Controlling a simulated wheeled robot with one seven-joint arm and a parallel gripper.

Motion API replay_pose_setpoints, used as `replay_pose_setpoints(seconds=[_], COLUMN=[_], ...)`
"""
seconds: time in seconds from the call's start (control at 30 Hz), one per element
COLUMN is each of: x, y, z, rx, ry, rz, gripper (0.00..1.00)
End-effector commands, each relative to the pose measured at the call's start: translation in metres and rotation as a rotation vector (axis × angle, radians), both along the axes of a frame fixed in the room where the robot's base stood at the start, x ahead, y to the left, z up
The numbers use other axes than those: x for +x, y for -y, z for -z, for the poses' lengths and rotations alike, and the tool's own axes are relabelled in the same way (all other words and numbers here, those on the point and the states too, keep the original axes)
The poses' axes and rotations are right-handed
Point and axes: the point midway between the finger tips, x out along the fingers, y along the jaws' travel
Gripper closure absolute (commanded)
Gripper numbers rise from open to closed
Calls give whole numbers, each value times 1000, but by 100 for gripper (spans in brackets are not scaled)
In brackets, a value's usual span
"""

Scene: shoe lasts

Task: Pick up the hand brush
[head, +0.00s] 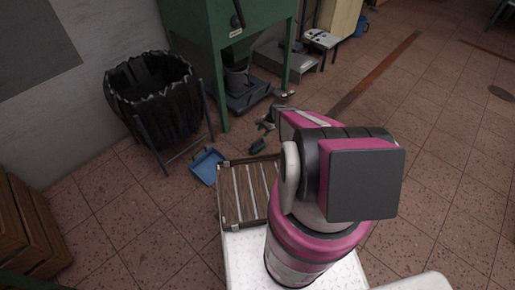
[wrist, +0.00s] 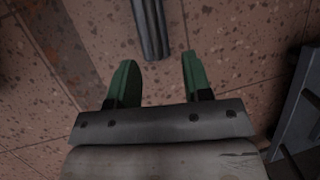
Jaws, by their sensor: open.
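In the wrist view, a dark grey ribbed bar (wrist: 150,28) lies on the tiled floor and runs out of the top edge. It may be part of the hand brush; the rest is out of frame. My gripper (wrist: 159,58) is open, with two green fingers apart and nothing held. The near end of the bar shows between the fingertips, closer to the left one; the height gap is unclear. In the head view, a small dark green shape (head: 258,146) shows near the floor beside my arm; I cannot tell whether it is the brush or a finger.
A blue dustpan (head: 207,166) lies left of a slatted wooden thing (head: 231,200). A black-lined bin (head: 153,95) stands by the wall. A green machine frame (head: 221,95) stands behind. Crates (head: 30,235) are at left. Open floor (head: 430,110) is at right.

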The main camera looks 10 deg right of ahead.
Motion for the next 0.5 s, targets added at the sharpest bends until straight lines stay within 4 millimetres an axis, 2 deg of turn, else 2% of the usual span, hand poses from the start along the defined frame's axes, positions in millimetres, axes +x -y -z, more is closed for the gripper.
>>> replay_pose_setpoints(seconds=[0.2, 0.5], x=[-1, -8], y=[-13, -23], z=[30, 48], rx=[0, -1], ry=[0, 0], rz=[-2, -4], gripper=[55, 55])
